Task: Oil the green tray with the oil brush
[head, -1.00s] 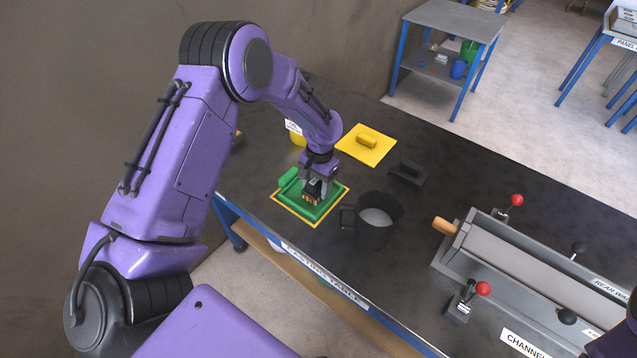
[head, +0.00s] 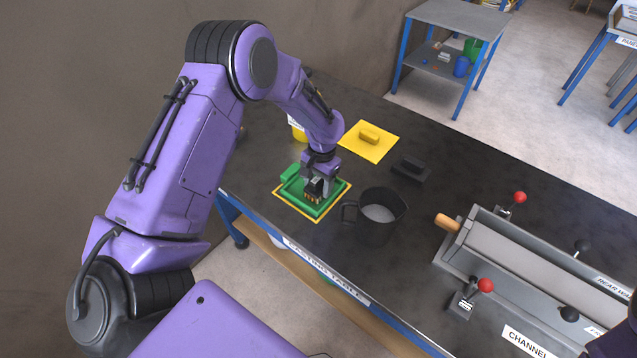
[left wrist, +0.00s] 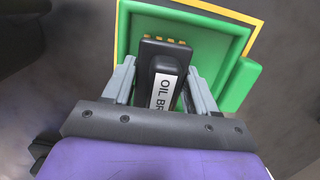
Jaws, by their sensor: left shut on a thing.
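The green tray (head: 293,203) lies on the dark table inside a yellow outline. It also shows in the left wrist view (left wrist: 216,45). My left gripper (head: 317,187) is over the tray, shut on the oil brush. The oil brush (left wrist: 163,72) is a black block with a label reading "OIL BR" and a row of orange-yellow bristle tufts along its far edge. The bristle end is over the tray's inside; I cannot tell whether it touches the tray floor. My right gripper is not in view.
A dark mug (head: 383,228) with pale contents stands just right of the tray. A yellow plate with a handle (head: 372,152) and a black block (head: 411,170) lie behind. A grey channel mould (head: 530,260) with red-knobbed clamps fills the right side.

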